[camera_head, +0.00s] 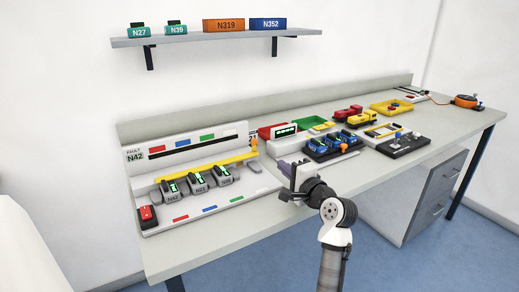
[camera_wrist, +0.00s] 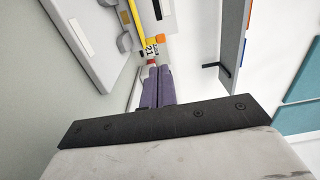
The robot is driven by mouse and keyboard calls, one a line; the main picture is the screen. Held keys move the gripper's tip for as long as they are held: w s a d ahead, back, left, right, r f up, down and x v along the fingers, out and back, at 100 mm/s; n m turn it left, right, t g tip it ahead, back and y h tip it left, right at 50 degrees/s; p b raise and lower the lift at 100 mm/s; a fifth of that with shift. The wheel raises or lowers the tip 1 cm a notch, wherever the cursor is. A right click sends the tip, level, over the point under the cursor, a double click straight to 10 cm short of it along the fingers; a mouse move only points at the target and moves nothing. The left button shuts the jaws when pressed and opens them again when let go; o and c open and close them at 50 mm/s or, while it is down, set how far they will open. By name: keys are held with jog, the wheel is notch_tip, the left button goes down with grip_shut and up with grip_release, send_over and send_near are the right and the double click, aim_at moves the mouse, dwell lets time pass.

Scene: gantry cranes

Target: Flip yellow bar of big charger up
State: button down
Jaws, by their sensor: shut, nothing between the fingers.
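The big charger (camera_head: 150,160) is a white unit at the left of the table, marked "FAULT N42". Its yellow bar (camera_head: 205,172) runs lengthwise just above several grey batteries (camera_head: 198,182) with green displays. An orange-yellow piece (camera_head: 254,146) stands at the bar's right end. My gripper (camera_head: 283,167) is just right of the charger, apart from the bar, its purple fingers shut and empty. In the wrist view the shut fingers (camera_wrist: 156,72) point toward the charger's end, with part of the yellow bar (camera_wrist: 138,18) beyond them.
A red switch (camera_head: 147,214) is at the charger's front left. Right of my gripper are a small charger with blue batteries (camera_head: 343,143), a green tray (camera_head: 311,123), a yellow tray (camera_head: 391,107) and toy vehicles. A wall shelf (camera_head: 215,37) holds labelled boxes. The table's front left is clear.

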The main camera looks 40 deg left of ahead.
aim_at(254, 139)
jog(key=p+x, duration=0.2)
jog(key=x, duration=1.2)
jog(key=shift+r+p, duration=0.1)
jog(key=shift+p, duration=0.3)
jog(key=shift+w+a+r+h+p, duration=0.15)
jog(key=shift+r+h+p, duration=0.2)
jog(key=shift+p, duration=0.8)
jog(key=shift+r+h+p, duration=0.1)
jog(key=shift+h+p, duration=0.15)
jog(key=shift+p, duration=0.05)
jog(key=shift+a+r+g+p, duration=0.2)
jog(key=shift+a+g+p, duration=0.15)
jog(key=shift+p, duration=0.7)
jog(key=shift+w+a+r+p, duration=0.1)
jog(key=shift+w+a+p, duration=0.1)
jog(key=shift+a, duration=0.25)
jog(key=shift+w+a+r+p, duration=0.1)
jog(key=shift+w+a+p, duration=0.1)
jog(key=shift+a, duration=0.25)
jog(key=shift+w+a+f, duration=0.1)
jog(key=shift+w+a, duration=0.05)
jog(key=shift+a, duration=0.1)
jog(key=shift+d+r+p, duration=0.2)
jog(key=shift+r+p, duration=0.2)
jog(key=shift+r, duration=0.05)
jog(key=s+d+r, duration=0.3)
jog(key=d+r, duration=0.4)
jog(key=r, duration=0.3)
jog(key=shift+r, duration=0.3)
